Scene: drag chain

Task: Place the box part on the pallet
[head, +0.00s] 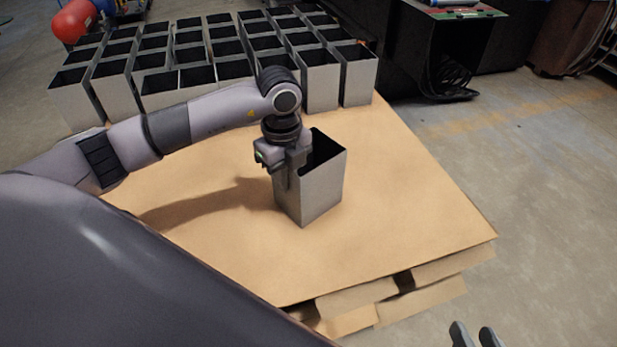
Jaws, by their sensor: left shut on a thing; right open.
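The box part (320,190) is a grey, open-topped metal box. It is upright over the bare front part of the pallet (415,220), which has a brown board top. I cannot tell whether its bottom touches the board. My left gripper (286,180) is shut on the near left wall of the box, with the wrist above it hiding part of the rim. My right gripper (477,335) shows only as two fingertips at the bottom edge, apart and empty, off the pallet's front right side.
Several rows of similar grey boxes (318,80) stand at the back of the pallet. Board is clear around the held box. A dark machine (440,50) stands behind. Concrete floor (520,150) is open at the right. Red and blue round objects (74,20) are at the back left.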

